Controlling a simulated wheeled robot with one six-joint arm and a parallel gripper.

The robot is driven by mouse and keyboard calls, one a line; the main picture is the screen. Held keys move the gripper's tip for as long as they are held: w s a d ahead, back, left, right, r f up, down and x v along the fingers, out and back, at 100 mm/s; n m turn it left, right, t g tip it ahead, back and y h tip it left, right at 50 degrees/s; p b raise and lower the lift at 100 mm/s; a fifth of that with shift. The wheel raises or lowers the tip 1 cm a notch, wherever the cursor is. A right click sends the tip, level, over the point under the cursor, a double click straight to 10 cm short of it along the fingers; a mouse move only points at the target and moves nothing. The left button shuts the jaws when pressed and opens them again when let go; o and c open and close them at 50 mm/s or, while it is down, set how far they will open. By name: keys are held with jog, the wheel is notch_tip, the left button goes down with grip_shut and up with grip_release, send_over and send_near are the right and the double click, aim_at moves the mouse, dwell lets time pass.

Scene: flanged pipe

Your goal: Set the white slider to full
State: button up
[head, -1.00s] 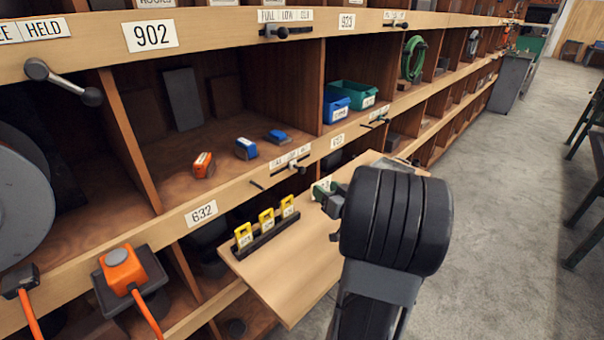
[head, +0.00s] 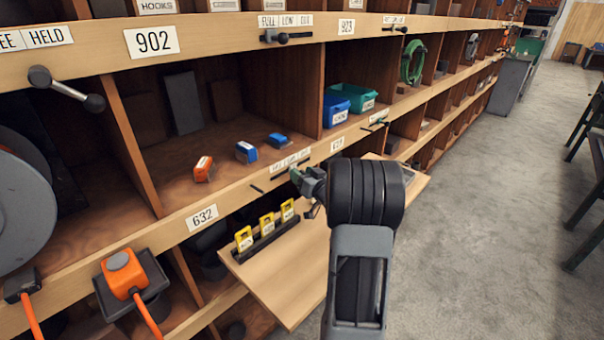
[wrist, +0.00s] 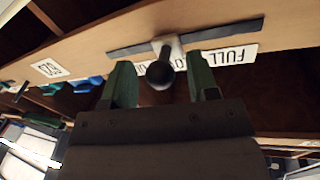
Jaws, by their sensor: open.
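The white slider (wrist: 168,44) with its dark round knob (wrist: 160,74) sits on a dark slot (wrist: 205,35) in the wooden rail, seen upside down in the wrist view. The FULL label (wrist: 228,55) is to the right of the slider there; the slider is at the middle label, partly hidden. My gripper (wrist: 162,82) is open, with one green finger on each side of the knob. Whether a finger touches it I cannot tell. In the head view my gripper (head: 298,180) is at the label strip (head: 284,163) and hides the slider.
A wooden shelf board (head: 290,265) juts out below, carrying a dark rack (head: 266,241) with yellow tags. Orange and blue blocks (head: 246,152) lie in the cubby above. Another labelled slider (head: 285,37) is on the upper rail.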

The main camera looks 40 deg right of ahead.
jog(key=shift+w, duration=0.35)
grip_shut()
dwell(0.4)
